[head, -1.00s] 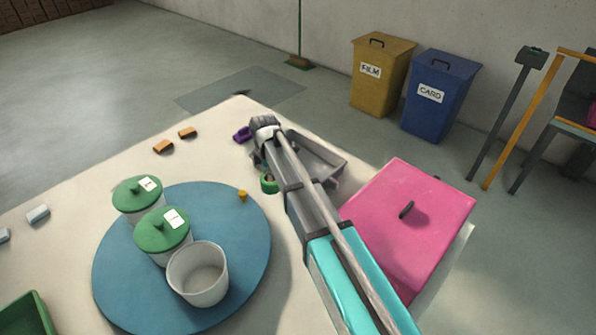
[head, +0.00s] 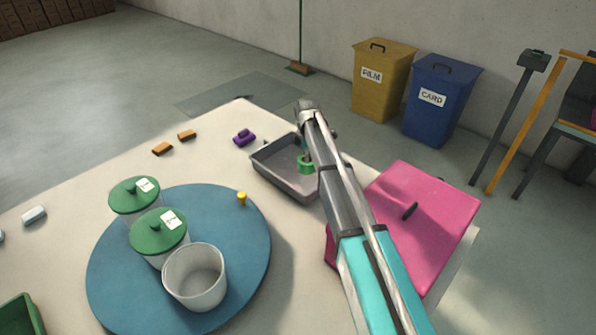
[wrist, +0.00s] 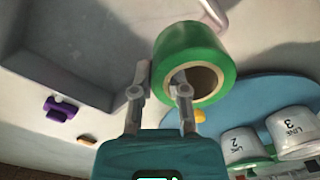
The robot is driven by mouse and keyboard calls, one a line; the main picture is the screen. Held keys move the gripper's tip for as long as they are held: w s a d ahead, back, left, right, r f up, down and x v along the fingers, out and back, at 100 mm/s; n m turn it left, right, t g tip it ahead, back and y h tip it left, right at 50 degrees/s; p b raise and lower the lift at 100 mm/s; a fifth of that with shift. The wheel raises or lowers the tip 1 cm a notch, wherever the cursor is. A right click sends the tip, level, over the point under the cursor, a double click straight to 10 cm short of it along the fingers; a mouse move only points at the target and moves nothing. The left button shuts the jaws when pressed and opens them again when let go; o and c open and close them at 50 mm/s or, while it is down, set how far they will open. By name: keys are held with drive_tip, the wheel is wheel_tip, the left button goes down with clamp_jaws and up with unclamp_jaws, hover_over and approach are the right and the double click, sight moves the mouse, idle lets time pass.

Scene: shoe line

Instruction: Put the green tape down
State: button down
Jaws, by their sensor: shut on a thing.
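The green tape (wrist: 185,42) is a thick roll with a brown core, held at the tips of my gripper (wrist: 164,84). One finger is outside the roll and one is at its hole. In the head view, the green tape (head: 306,168) shows beside my arm, in front of the right part of a grey tray (head: 275,184). In the wrist view, the tray (wrist: 60,83) lies to the left of the roll. I cannot tell the tape's exact height above the table. My arm hides part of the tray and most of the gripper in the head view.
A pink lidded box (head: 430,215) stands right of my arm. A blue round mat (head: 240,260) carries two green-lidded pots, an open white pot (head: 195,278) and a small yellow piece (head: 242,198). Purple (head: 244,137) and orange pieces (head: 162,149) lie farther back. Table between is clear.

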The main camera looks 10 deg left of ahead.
drive_tip(key=w+a+f+b, duration=0.1)
drive_tip(key=w+f+b, duration=0.2)
drive_tip(key=w, duration=0.1)
drive_tip(key=w+a+f+b, duration=0.1)
drive_tip(key=w+f+b, duration=0.2)
drive_tip(key=w, duration=0.1)
drive_tip(key=w+a+f+b, duration=0.2)
drive_tip(key=w+f+b, duration=0.1)
drive_tip(key=w, duration=0.1)
drive_tip(key=shift+w+a, duration=0.1)
drive_tip(key=shift+w, duration=0.15)
drive_tip(key=shift+w+a+f+b, duration=0.1)
drive_tip(key=shift+w+f+b, duration=0.35)
drive_tip(key=shift+f+b, duration=0.35)
drive_tip(key=shift+s+f+b, duration=0.1)
drive_tip(key=shift+f+b, duration=1.1)
drive_tip(key=shift+f, duration=0.05)
drive_tip(key=shift+f, duration=0.15)
drive_tip(key=c, duration=0.6)
unclamp_jaws()
drive_tip(key=shift+c, duration=0.2)
drive_tip(key=shift+r, duration=0.3)
